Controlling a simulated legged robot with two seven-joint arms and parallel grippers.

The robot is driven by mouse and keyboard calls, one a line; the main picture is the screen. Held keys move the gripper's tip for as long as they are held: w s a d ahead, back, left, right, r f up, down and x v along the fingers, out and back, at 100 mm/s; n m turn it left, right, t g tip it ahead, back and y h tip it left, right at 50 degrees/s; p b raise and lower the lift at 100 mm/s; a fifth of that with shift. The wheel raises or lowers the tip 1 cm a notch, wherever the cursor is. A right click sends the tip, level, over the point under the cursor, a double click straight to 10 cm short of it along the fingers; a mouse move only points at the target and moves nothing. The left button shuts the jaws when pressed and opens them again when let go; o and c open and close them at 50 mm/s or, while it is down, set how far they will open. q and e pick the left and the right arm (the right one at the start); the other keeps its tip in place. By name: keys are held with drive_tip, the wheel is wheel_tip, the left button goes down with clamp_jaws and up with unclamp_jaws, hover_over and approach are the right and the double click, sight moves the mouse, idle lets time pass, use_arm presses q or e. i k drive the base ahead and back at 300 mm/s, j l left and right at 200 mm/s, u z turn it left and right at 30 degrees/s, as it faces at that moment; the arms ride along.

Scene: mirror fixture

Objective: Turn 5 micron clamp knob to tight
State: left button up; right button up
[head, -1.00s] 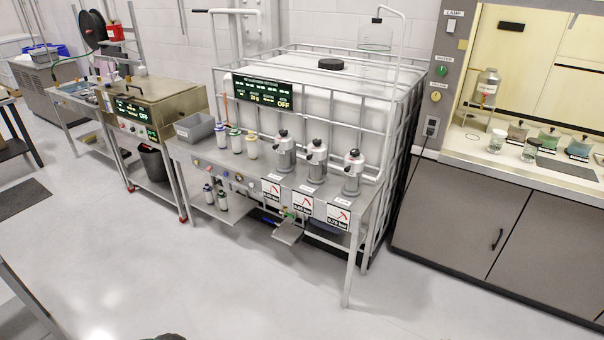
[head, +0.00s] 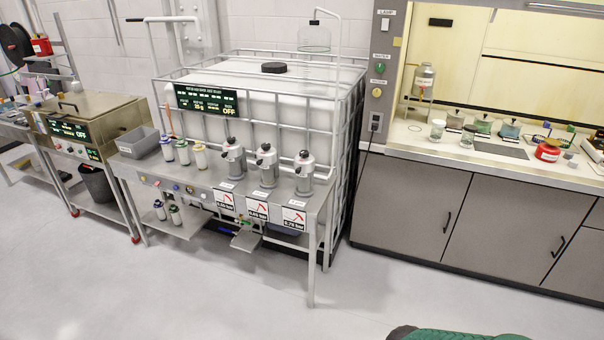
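Three grey metal filter housings stand upright in a row on the steel bench: the left (head: 234,161), the middle (head: 267,168) and the right (head: 304,176). Each has a dark round knob on top: left knob (head: 231,140), middle knob (head: 265,147), right knob (head: 304,154). Small labels lie in front of the housings, but their text is too small to read, so I cannot tell which one is 5 micron. How tight each knob is cannot be seen. Neither of my grippers is in view.
The steel bench (head: 205,181) has gauge signs on its front and a dark display (head: 207,100) behind. A caged white tank (head: 290,85) stands behind it. A grey cabinet (head: 410,205) with a fume hood is at right. The floor (head: 220,295) in front is clear.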

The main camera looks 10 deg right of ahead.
sight(304, 154)
drive_tip(key=i+l, duration=0.1)
drive_tip(key=i, duration=0.45)
drive_tip(key=i+l, duration=0.1)
drive_tip(key=i, duration=0.5)
drive_tip(key=i+l+u, duration=0.1)
drive_tip(key=i, duration=0.45)
drive_tip(key=i+l, duration=0.15)
drive_tip(key=i, duration=0.4)
